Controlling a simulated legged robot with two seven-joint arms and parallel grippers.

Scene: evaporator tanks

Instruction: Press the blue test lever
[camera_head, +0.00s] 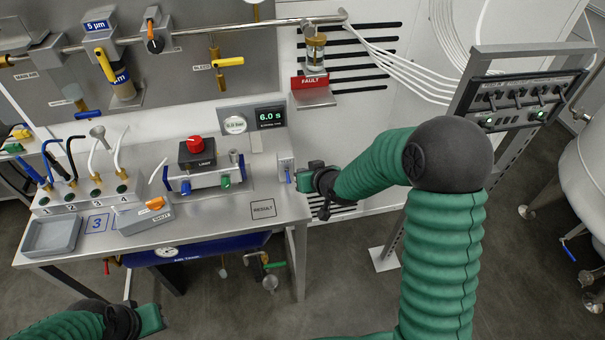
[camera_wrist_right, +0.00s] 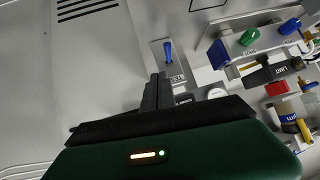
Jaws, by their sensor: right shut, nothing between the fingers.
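The blue test lever (camera_head: 288,176) is on a small grey plate at the right end of the metal bench. In the right wrist view the blue lever (camera_wrist_right: 168,52) stands up from its plate, just beyond my fingertips. My right gripper (camera_head: 301,180) is shut and empty, close to the right of the lever. Its closed fingers (camera_wrist_right: 157,88) point at the plate in the right wrist view, with a small gap seeming to lie between them and the lever. My left gripper (camera_head: 160,318) is low at the left, in front of the bench; its fingers do not show clearly.
A device with a red knob (camera_head: 195,145) and blue and green levers stands left of the test lever. A display reading 6.0 s (camera_head: 270,117) and a gauge are behind. A red FAULT tray (camera_head: 313,95) is on the wall. The RESULT square (camera_head: 263,209) is empty.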

